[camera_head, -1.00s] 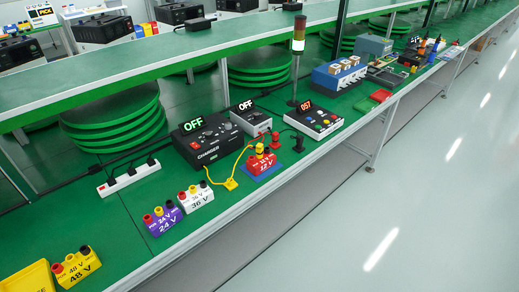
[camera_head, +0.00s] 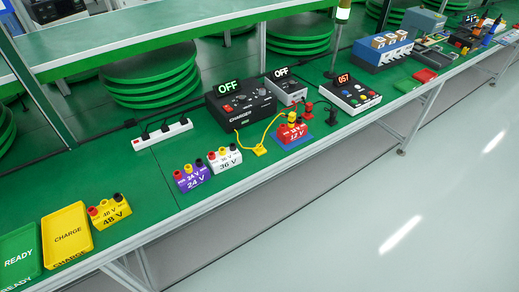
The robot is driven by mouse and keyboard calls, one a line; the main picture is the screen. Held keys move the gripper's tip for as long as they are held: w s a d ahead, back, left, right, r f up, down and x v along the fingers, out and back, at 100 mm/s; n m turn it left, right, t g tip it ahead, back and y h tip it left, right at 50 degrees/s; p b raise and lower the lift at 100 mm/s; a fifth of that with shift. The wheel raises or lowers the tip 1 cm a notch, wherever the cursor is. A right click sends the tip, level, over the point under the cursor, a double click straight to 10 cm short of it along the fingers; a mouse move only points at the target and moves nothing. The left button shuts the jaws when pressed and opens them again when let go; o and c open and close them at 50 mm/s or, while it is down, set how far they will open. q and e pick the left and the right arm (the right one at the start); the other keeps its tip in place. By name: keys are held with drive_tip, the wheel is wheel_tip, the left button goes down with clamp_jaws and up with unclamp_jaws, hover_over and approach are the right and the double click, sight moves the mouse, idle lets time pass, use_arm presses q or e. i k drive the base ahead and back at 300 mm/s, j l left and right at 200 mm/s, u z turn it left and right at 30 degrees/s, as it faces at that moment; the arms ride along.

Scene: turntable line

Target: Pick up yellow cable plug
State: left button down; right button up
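A thin yellow cable (camera_head: 239,145) hangs from the front of the black charger (camera_head: 240,108) and lies on the green bench top. A yellow piece, apparently its plug (camera_head: 260,150), lies flat near the bench's front edge, between the white 36 V block (camera_head: 225,162) and the red 12 V block (camera_head: 293,134). The cable also runs up to the right toward the 12 V block; its end there is too small to make out. Neither of my grippers is in view.
Left of the plug stand a purple 24 V block (camera_head: 192,179) and a yellow 48 V block (camera_head: 110,213). A yellow CHARGE tray (camera_head: 67,217) and a green READY tray (camera_head: 20,235) lie far left. A white power strip (camera_head: 162,136) is behind. The grey floor in front is clear.

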sight(291, 117)
drive_tip(key=i+l, duration=0.4)
drive_tip(key=l, duration=0.15)
drive_tip(key=i+l, duration=0.45)
drive_tip(key=l, duration=0.15)
